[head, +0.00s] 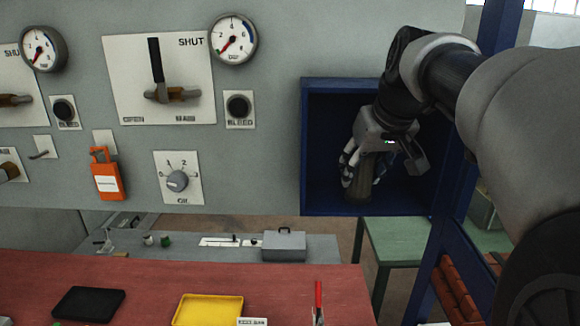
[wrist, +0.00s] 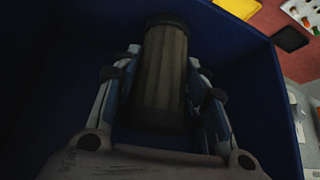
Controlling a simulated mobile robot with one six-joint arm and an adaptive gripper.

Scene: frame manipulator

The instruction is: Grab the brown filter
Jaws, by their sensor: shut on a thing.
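The brown filter (wrist: 160,75) is a ribbed, dull brown cylinder inside a dark blue open-fronted box. In the head view the filter (head: 357,185) stands upright near the middle of the box, partly hidden by my gripper. My gripper (head: 362,172) reaches into the box from the upper right and is shut on the filter. In the wrist view the gripper's fingers (wrist: 163,88) lie along both sides of the filter. The filter's far end shows beyond the fingertips.
The blue box (head: 304,140) has walls close around my gripper. A grey panel (head: 270,120) with gauges and levers lies to the left. A blue post (head: 445,210) stands at the right. Below is a red table (head: 150,280) with a yellow tray (head: 208,308) and a black tray (head: 88,304).

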